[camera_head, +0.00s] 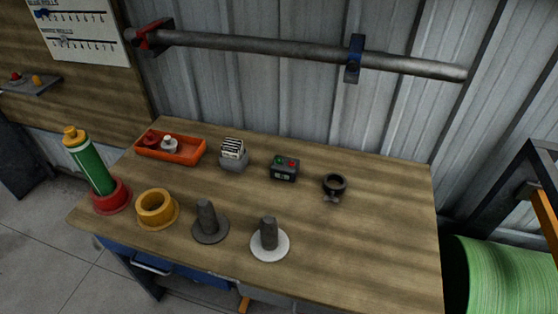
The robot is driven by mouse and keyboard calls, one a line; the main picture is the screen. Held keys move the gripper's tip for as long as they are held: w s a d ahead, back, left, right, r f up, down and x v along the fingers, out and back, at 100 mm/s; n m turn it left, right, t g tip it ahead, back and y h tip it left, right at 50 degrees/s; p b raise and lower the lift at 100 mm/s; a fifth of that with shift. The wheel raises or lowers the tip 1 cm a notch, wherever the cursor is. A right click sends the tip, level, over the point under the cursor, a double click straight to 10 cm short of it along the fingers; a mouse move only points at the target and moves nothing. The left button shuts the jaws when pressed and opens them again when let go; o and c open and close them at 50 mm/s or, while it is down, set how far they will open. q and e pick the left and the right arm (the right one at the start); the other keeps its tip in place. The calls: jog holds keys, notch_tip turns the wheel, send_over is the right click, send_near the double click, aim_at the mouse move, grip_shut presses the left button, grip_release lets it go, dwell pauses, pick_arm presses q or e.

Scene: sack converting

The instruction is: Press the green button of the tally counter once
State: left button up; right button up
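The tally counter (284,168) is a small dark box at the middle of the wooden table, toward the back. Its top carries a green button (280,160) on the left and a red button (292,163) on the right. A small pale display (283,177) is on its front face; its digits are too small to read. Nothing touches or covers the counter. Neither of my grippers shows in the head view.
An orange tray (190,158), a grey holder with striped cards (233,154) and a black ring-shaped part (334,186) stand near the counter. The table's right side is clear.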

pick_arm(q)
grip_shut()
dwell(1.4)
